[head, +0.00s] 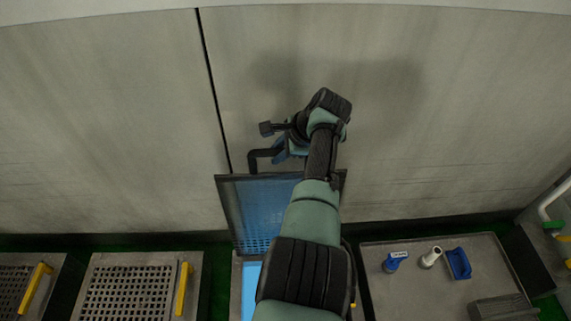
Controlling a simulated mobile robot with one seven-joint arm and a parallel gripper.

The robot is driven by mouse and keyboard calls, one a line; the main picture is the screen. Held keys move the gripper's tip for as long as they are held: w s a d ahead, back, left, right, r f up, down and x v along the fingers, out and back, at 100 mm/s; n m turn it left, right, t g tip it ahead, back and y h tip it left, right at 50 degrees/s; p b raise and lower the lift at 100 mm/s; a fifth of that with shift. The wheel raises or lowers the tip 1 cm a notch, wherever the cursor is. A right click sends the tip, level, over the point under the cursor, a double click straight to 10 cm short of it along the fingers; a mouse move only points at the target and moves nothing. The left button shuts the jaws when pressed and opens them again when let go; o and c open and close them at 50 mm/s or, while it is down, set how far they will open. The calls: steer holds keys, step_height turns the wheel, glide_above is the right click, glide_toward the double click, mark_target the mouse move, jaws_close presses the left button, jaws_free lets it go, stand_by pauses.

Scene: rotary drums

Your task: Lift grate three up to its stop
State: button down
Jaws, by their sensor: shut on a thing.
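One grate (250,208), which I take to be grate three, is tilted up steeply, its dark frame and mesh standing above a light-blue opening (250,286). Blue shows through the mesh. My gripper (282,152) is at its upper edge, beside a dark bent bar that rises from that edge. It is shut on the grate; the exact contact is too small and partly hidden. My arm covers the right part of the grate and of the opening.
Two grates with yellow handles lie flat at the left, one nearer (130,290) and one at the picture's edge (15,283). A grey tray (425,285) at the right holds a blue-capped bottle, a white item and a blue item. A grey wall (110,120) stands close behind.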

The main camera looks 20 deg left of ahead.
steer(key=shift+w+a, duration=0.2)
steer(key=shift+w, duration=0.45)
steer(key=c, duration=0.7)
jaws_free()
steer(key=p+v, duration=0.5)
steer(key=v, duration=0.8)
steer(key=shift+p, duration=0.3)
